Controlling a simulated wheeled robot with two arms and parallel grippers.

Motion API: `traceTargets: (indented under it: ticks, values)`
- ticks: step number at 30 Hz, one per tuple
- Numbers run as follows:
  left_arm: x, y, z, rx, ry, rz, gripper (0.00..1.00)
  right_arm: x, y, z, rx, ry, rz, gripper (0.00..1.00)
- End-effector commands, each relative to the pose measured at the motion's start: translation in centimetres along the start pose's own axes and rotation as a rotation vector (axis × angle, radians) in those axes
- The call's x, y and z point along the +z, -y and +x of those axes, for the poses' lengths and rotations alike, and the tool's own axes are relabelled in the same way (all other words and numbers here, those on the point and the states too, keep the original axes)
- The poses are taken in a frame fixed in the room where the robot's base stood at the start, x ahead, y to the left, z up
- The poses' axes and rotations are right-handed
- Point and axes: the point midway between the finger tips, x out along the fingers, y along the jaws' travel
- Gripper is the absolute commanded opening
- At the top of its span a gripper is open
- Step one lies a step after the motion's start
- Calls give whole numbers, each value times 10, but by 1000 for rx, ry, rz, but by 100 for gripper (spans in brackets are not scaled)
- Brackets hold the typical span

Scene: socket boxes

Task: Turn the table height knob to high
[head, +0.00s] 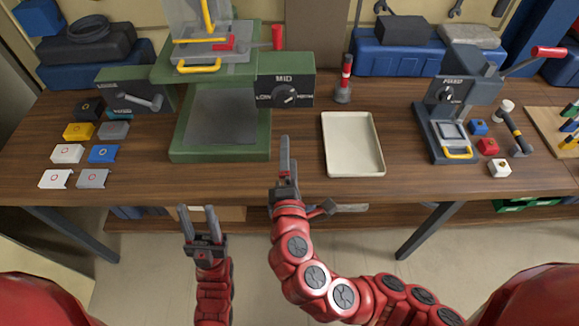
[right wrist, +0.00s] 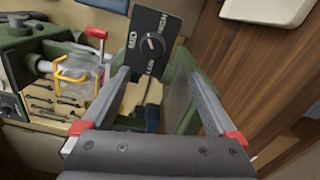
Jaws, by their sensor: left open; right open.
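The table height knob (head: 284,95) is a round black knob on a dark panel (head: 272,82) at the right of the green machine. My left gripper (head: 197,212) is open and empty, lower and in front of the table.
The green machine (head: 180,145) stands on the wooden table (head: 310,180). Several coloured blocks lie at the left. A smaller press (head: 440,130) stands at the right.

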Motion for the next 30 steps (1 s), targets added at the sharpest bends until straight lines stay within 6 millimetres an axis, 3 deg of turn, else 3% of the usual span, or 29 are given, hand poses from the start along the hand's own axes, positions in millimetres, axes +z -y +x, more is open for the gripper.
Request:
traceTargets:
  ticks: [15,30]
  values:
    - [-5,1,29,0,0,0,46,0,-2,-39,2,-3,0,94]
    - [-5,2,30,0,0,0,46,1,0,-43,3,-1,2,94]
